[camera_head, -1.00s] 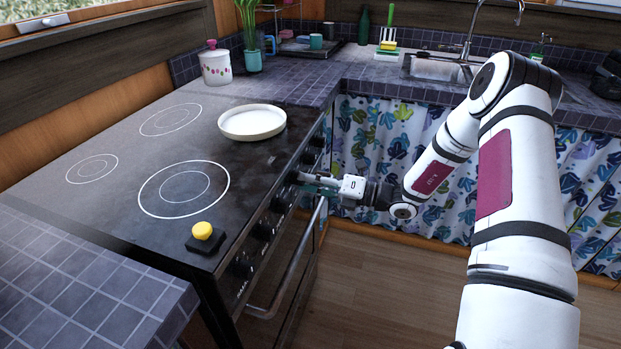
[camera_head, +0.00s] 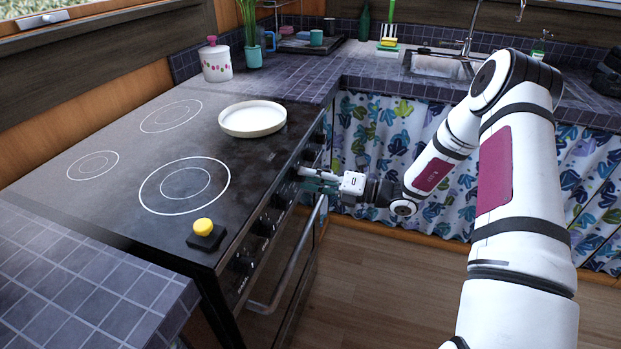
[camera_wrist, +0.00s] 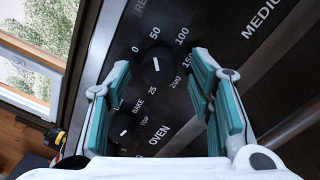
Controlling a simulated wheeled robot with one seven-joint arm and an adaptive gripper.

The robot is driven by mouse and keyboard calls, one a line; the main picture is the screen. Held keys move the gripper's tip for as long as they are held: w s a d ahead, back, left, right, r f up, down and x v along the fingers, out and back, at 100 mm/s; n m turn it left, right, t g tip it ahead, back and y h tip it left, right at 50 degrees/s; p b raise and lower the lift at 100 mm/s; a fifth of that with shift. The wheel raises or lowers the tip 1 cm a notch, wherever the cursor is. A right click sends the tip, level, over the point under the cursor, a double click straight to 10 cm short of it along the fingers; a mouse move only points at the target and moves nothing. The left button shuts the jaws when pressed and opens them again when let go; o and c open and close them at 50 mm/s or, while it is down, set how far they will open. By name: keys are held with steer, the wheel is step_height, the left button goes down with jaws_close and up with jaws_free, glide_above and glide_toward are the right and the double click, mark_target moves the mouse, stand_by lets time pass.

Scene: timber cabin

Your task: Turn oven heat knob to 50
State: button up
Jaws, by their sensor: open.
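The oven heat knob (camera_wrist: 156,66) is black with a short white line. In the wrist view it sits inside a ring of printed numbers, 0, 50, 100, 150 and 200, above the OVEN label. The line looks roughly upright, towards the 50 side, but the dark knob's outline is hard to make out. My gripper (camera_wrist: 160,72) is open, its teal-padded fingers on either side of the knob. I cannot tell whether either finger touches it. In the head view my gripper (camera_head: 308,178) is at the oven's front panel, near its far end, and hides the knob there.
A second knob (camera_wrist: 122,132), marked BAKE and TOP, is close to the left finger. The oven handle (camera_head: 290,270) runs below the knobs. A white plate (camera_head: 253,119) and a yellow-topped black object (camera_head: 204,233) stand on the stove top. The floor in front is clear.

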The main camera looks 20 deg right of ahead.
steer(key=v, duration=1.2)
steer(key=shift+f, duration=0.1)
steer(key=s+a+r+n+g+h+p, duration=0.3)
steer(key=s+a+r+n+g, duration=0.4)
steer(key=r+n, duration=0.3)
steer(key=s+a+r+n+g+h+p, duration=0.35)
steer(key=s+a+r+n, duration=0.35)
steer(key=s+r+n, duration=0.25)
steer(key=s+d+r+n+t+h+p, duration=0.2)
steer(key=s+r+n+h, duration=0.2)
steer(key=s+r+n, duration=0.3)
steer(key=s+d+r+n+t+h+p, duration=0.2)
steer(key=s+r+n, duration=0.4)
steer(key=s+n, duration=0.4)
steer(key=s+h+p, duration=0.1)
steer(key=h, duration=0.1)
steer(key=shift+r+h, duration=0.35)
steer(key=shift+r, duration=0.05)
